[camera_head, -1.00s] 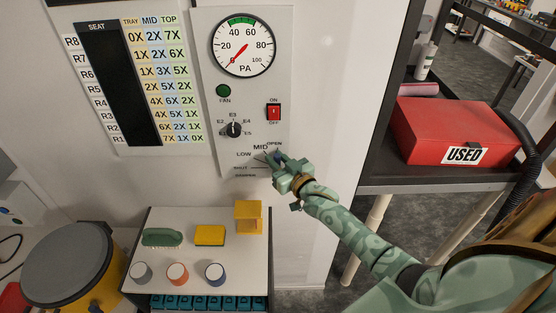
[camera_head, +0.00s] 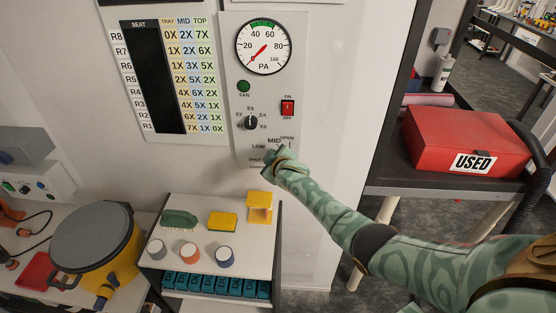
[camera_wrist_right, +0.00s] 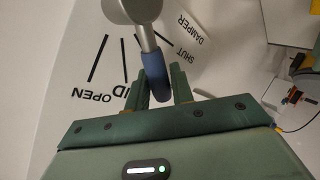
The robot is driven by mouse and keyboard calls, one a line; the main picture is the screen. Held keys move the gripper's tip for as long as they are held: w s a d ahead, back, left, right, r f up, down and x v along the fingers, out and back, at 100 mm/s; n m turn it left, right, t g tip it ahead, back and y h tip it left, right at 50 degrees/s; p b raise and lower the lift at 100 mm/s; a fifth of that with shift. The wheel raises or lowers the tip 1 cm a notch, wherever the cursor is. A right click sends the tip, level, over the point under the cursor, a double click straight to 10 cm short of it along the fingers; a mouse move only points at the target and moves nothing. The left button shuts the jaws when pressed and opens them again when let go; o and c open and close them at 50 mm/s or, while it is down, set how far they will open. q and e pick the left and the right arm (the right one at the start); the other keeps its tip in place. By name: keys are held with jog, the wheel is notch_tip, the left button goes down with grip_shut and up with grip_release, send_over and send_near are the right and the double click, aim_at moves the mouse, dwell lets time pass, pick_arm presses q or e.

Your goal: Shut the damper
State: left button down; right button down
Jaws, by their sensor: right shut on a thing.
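The damper control is at the bottom of the wall panel (camera_head: 240,170) in the head view, with labels OPEN, MID, LOW and SHUT. My right gripper (camera_head: 272,158) is at it and hides the lever there. In the right wrist view the damper lever shows a grey hub (camera_wrist_right: 132,10), a thin stem and a blue handle (camera_wrist_right: 157,75). My right gripper (camera_wrist_right: 160,88) is shut on the blue handle, a finger on each side. The lever lies between the MID mark and the SHUT mark; the LOW label is hidden there. My left gripper is not in view.
Above the damper are a pressure gauge (camera_head: 264,46) with its needle near zero, a red switch (camera_head: 288,108) and a selector knob (camera_head: 250,122). A red box (camera_head: 465,140) sits on the right shelf.

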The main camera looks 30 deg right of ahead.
jog(key=shift+w+a+f+n+g+h, duration=0.25)
jog(key=shift+a+f+n+g+h, duration=0.15)
jog(key=shift+f+n+g+h, duration=0.15)
jog(key=shift+w+a+f+n+g+h+b, duration=0.15)
jog(key=shift+f+n+g+h+b, duration=0.4)
jog(key=shift+f+b, duration=0.3)
jog(key=shift+a+f+n+g+h+b, duration=0.2)
jog(key=shift+f+n+g+h+b, duration=0.15)
jog(key=shift+f+n+h+b, duration=0.45)
jog(key=shift+w+a+f+n+g+h+b, duration=0.15)
jog(key=shift+f+n+g+h+b, duration=0.25)
jog(key=shift+b, duration=0.65)
jog(key=shift+s+f, duration=0.1)
jog(key=shift+f, duration=0.05)
jog(key=c, duration=1.5)
grip_release()
